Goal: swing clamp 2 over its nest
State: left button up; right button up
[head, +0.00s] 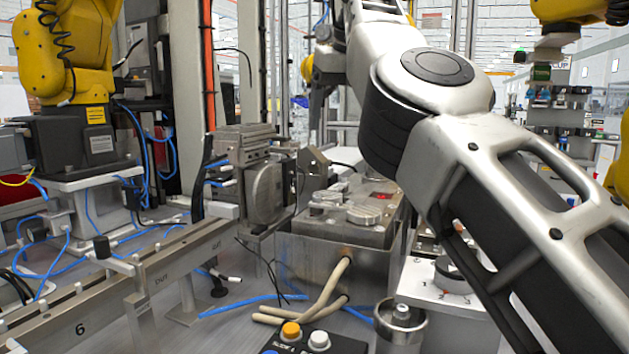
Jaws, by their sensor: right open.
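My right arm (430,150) crosses the right half of the head view, from the lower right corner up to the top edge. Its fingers cannot be made out clearly. Behind the arm, a pale fixture plate (418,283) is partly visible, with a dark lever-like part (452,268) over a round seat. This may be a clamp and nest; its number cannot be read, and how far the lever is turned is unclear. The arm hides the rest of the fixture. I see no contact between a gripper and the fixture. My left gripper is not in view.
A metal box with round lids (330,250) stands left of the fixture. A button box (310,342) and a metal cup (400,322) are in front. Blue hoses and beige cables lie on the table.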

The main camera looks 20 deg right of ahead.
aim_at(329, 194)
jog(key=b+x, duration=0.3)
jog(key=x, duration=1.1)
jog(key=shift+d+f, duration=0.15)
jog(key=shift+f, duration=0.15)
jog(key=shift+w+f, duration=0.3)
jog(key=shift+f, duration=0.15)
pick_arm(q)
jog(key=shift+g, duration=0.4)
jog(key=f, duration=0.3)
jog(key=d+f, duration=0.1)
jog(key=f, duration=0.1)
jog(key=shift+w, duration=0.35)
pick_arm(e)
jog(key=c, duration=1.4)
pick_arm(q)
jog(key=shift+b, duration=0.3)
pick_arm(e)
jog(key=shift+s+d, duration=0.1)
jog(key=shift+d, duration=0.05)
